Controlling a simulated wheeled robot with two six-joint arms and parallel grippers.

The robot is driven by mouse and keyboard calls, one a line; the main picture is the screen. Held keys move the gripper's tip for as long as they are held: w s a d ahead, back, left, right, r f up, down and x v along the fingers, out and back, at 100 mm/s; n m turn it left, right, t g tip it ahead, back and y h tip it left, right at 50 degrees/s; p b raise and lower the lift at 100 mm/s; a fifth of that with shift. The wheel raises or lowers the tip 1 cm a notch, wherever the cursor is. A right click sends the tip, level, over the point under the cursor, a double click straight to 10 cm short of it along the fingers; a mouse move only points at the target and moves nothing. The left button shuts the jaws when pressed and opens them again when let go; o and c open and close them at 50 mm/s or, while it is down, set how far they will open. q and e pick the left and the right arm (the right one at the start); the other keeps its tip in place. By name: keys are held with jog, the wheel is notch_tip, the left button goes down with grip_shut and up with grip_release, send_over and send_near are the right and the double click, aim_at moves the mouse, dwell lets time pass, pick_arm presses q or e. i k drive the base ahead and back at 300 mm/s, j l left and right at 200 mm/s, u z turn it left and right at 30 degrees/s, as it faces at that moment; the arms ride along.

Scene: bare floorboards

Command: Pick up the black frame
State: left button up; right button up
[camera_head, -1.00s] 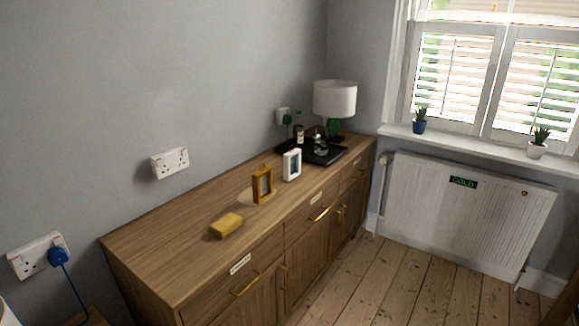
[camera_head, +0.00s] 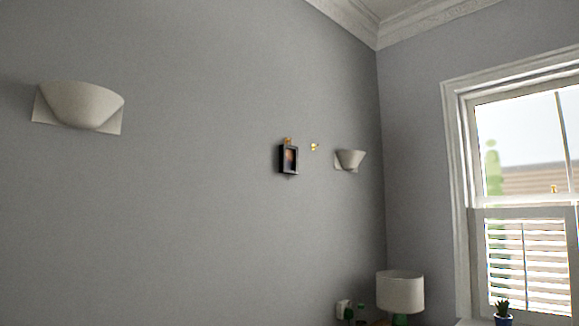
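The black frame (camera_head: 288,159) hangs on the grey wall, near the middle of the view. It is small and upright, with a dark border and a brownish picture inside. A small gold-coloured piece (camera_head: 288,141) shows at its top edge. Neither of my grippers is in view.
A second small gold piece (camera_head: 314,147) is on the wall right of the frame. Wall lights (camera_head: 350,160) (camera_head: 80,104) are on either side. A white lampshade (camera_head: 400,291) stands low, left of a window (camera_head: 525,210) with a potted plant (camera_head: 503,312).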

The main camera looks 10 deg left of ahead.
aim_at(288, 154)
jog(key=i+l+u, duration=0.15)
jog(key=u, duration=0.4)
jog(key=i+l+u, duration=0.1)
jog(key=l, duration=0.2)
jog(key=i+l+u, duration=0.1)
jog(key=i+l, duration=0.15)
jog(key=i+l+u, duration=0.1)
jog(key=l, duration=0.35)
jog(key=i+l+u, duration=0.25)
jog(key=l, duration=0.45)
jog(key=i+l+u, duration=0.1)
jog(key=l, duration=0.25)
jog(key=i, duration=0.05)
